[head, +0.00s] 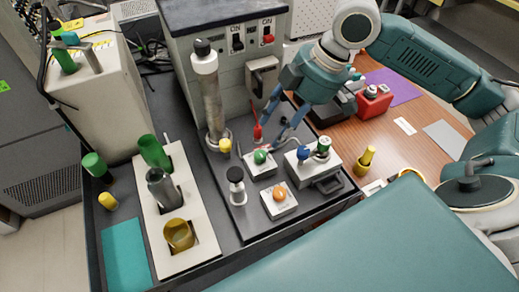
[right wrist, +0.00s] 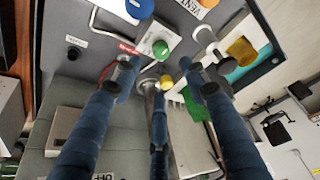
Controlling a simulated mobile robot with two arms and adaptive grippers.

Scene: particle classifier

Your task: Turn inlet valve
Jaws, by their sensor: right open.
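Several valve knobs sit on the dark platform. A green knob (head: 261,157) on a white block is in the middle; it also shows in the right wrist view (right wrist: 160,48). An orange knob (head: 280,195) on a white block is nearer; its label in the right wrist view reads VENT. A blue knob (head: 303,153) is on the box to the right. I cannot read which knob is the inlet valve. My right gripper (head: 277,128) is open, fingers pointing down above and behind the green knob, apart from it in the right wrist view (right wrist: 158,80). My left gripper is not in view.
A grey machine (head: 225,75) with switches and a tall cylinder (head: 206,95) stand behind. A red-tipped part (head: 257,133) is close to the right fingers. A white rack (head: 150,222) with bottles is at left. A yellow piece (head: 366,158) stands on the right.

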